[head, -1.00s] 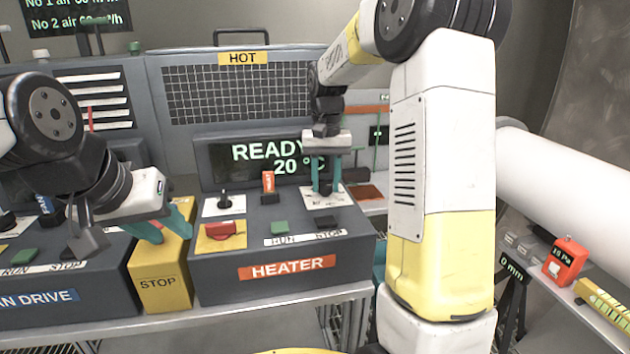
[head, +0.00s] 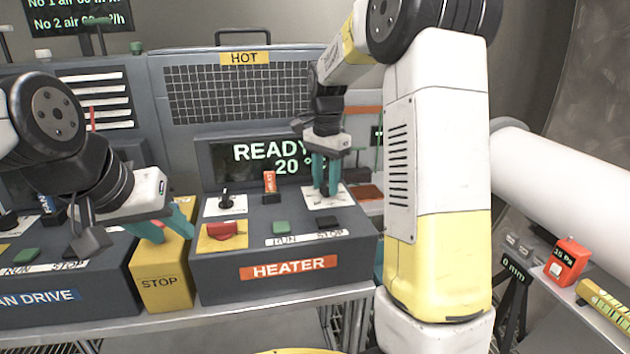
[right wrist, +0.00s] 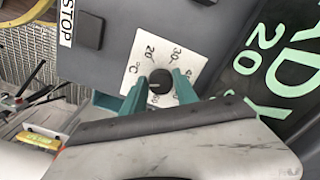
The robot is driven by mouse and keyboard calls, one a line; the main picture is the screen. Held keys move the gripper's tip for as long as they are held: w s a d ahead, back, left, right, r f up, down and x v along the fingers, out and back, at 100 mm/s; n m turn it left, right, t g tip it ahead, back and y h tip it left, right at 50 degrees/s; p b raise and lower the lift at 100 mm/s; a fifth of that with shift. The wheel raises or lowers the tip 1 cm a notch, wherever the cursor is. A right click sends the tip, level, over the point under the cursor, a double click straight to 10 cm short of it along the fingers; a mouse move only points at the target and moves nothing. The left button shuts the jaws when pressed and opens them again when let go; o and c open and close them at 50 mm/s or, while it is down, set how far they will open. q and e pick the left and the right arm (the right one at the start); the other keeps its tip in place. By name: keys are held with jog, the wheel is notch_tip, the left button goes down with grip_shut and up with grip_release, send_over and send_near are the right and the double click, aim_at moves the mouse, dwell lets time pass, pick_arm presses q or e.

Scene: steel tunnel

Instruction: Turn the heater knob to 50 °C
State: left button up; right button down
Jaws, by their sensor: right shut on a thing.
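The dark round knob (right wrist: 160,88) shows in the right wrist view, among the numbers 20, 30 and others partly covered. Which number it points to I cannot tell. My right gripper (head: 326,192) is shut on the knob, its teal fingers on either side, also in the right wrist view (right wrist: 159,84). The heater display (head: 268,155) reads READY and 20 °C. My left gripper (head: 172,232) is open and empty near the yellow STOP box.
A black switch (head: 226,200), a red switch (head: 221,230), a green button (head: 281,228) and a black button (head: 328,224) sit close to the dial. The yellow STOP box (head: 160,282) stands left of the heater. A HOT mesh guard (head: 240,95) rises behind.

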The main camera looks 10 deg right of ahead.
aim_at(325, 185)
jog(key=shift+w, duration=0.1)
dwell(0.3)
jog(key=c, duration=0.9)
grip_release()
jog(key=shift+c, duration=0.2)
notch_tip(325, 185, up, 7)
jog(key=shift+r, duration=0.4)
jog(key=shift+r, duration=0.1)
jog(key=s+a+f+n+t+y, duration=0.1)
jog(key=s+n+t, duration=0.5)
jog(key=s, duration=1.8)
jog(key=n+y, duration=0.1)
jog(key=n, duration=0.4)
jog(key=shift+s+a, duration=0.25)
jog(key=shift+a, duration=0.05)
